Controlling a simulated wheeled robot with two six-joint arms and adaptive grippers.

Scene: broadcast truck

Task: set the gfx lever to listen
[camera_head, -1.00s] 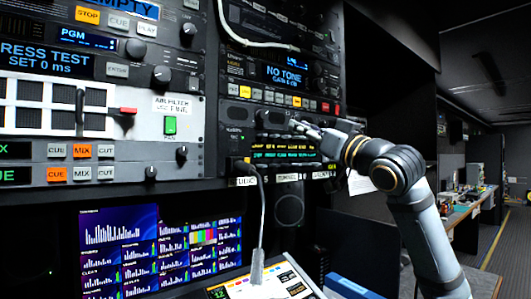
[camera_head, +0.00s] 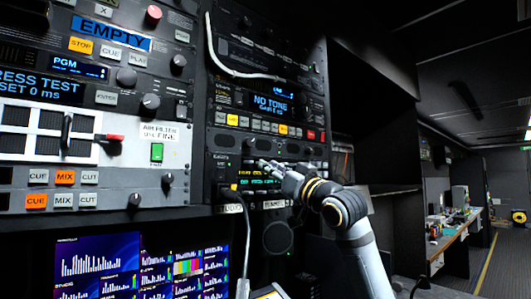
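My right gripper (camera_head: 260,165) reaches in from the right, its fingers pointing left at an intercom-like panel (camera_head: 262,183) with rows of small green and yellow text. The fingertips are close in front of the panel's upper part; I cannot tell if they touch it. Whether the fingers are open or shut is too small to see. The gfx lever cannot be made out; the labels are too small to read and the gripper covers part of the panel. My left gripper is not in view.
Above the panel is a NO TONE display (camera_head: 272,104) with a row of lit buttons. A white cable (camera_head: 226,66) hangs at the top. Left are a panel with a red-handled lever (camera_head: 112,138) and monitors (camera_head: 140,265) below. The aisle at right is free.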

